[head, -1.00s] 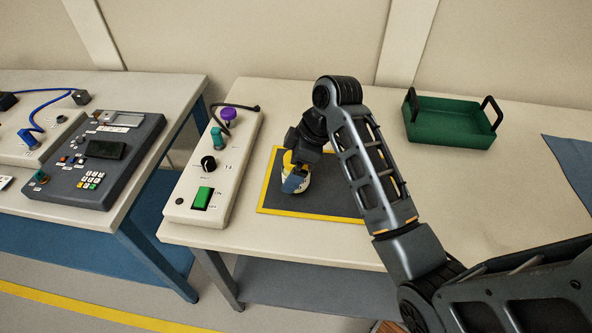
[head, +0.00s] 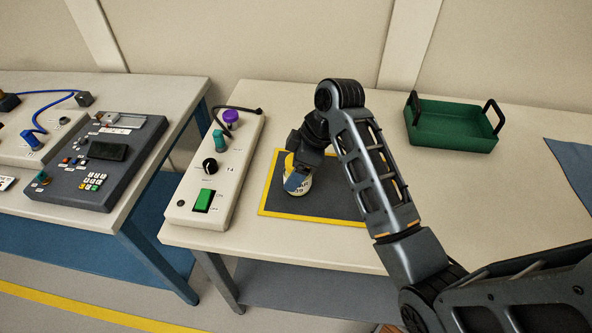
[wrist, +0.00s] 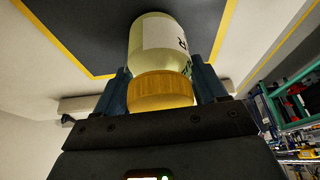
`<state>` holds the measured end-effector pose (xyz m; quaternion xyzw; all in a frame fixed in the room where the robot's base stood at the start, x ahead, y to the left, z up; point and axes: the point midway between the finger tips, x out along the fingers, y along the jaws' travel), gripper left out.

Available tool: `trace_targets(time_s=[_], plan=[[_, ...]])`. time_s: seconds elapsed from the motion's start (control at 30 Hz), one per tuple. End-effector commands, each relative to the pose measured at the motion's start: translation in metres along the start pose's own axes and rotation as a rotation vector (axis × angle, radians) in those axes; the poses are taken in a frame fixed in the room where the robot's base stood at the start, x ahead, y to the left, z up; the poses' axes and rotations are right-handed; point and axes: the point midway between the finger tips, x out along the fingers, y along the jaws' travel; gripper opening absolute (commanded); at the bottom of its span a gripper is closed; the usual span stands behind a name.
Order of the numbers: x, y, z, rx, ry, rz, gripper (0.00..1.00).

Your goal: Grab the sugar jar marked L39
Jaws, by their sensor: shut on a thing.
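The sugar jar (head: 300,186) is a small pale jar with a white label and a yellow lid. Part of the label shows in the head view, but I cannot read it for sure. My gripper (head: 296,172) is shut on the jar from above, over the dark mat with a yellow border (head: 330,204). In the wrist view the jar (wrist: 162,45) sits between the two blue fingers (wrist: 165,88), with the yellow lid nearest the palm. I cannot tell whether the jar touches the mat. My arm hides part of the mat.
A white control box (head: 219,172) with a green switch and knobs stands just left of the mat. A green tray (head: 450,135) with black handles is at the back right. A blue cloth (head: 574,165) lies at the right edge. The table between is clear.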

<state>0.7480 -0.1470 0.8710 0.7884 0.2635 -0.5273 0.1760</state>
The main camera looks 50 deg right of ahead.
Motion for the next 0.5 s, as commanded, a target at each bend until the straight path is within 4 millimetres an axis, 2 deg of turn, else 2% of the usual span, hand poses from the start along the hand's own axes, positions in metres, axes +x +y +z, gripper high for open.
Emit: trace_targets(time_s=[0.17, 0.4, 0.5], plan=[[-0.008, 0.001, -0.004, -0.002, 0.002, 0.003, 0.27], [-0.040, 0.001, -0.018, -0.004, 0.004, 0.006, 0.27], [-0.056, 0.011, -0.003, 0.003, 0.002, 0.006, 0.27]])
